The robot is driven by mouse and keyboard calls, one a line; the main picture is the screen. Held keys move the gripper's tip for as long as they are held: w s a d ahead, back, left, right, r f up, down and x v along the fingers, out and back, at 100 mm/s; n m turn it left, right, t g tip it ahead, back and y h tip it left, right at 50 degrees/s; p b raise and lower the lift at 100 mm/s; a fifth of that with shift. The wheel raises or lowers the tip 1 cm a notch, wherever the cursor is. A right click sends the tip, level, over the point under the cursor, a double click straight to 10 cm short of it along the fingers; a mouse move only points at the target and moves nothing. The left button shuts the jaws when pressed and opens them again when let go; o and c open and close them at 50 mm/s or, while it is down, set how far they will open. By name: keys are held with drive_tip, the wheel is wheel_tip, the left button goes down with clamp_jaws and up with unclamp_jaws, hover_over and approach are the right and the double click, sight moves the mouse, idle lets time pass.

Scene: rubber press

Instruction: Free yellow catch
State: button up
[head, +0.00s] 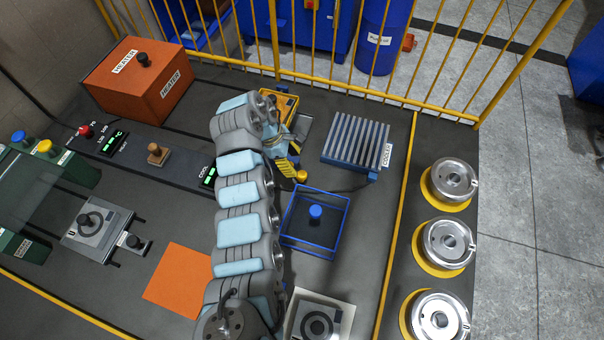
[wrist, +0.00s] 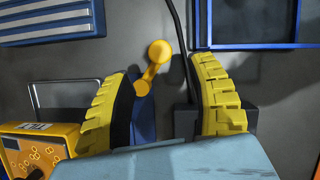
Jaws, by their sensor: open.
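The yellow catch (wrist: 153,68) is a short lever with a round knob at its upper end and a smaller round end below, beside a blue part in the wrist view. In the head view, a small yellow knob (head: 302,176) beside my fingers appears to be it. My gripper (wrist: 160,72) is open, with one ridged yellow finger on each side of the catch. I see no clear contact between fingers and catch. In the head view my gripper (head: 288,170) is partly hidden behind my arm.
The finned cooler (head: 356,139) stands right of my gripper, and a blue open frame (head: 343,222) with a blue knob is nearer. A yellow-orange box (wrist: 28,150) sits at lower left in the wrist view. A dark cable runs past the catch. A yellow fence closes the back.

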sight(302, 174)
drive_tip(key=x, duration=0.7)
drive_tip(key=shift+d+f+b, duration=0.1)
drive_tip(key=shift+b, duration=0.2)
clamp_jaws()
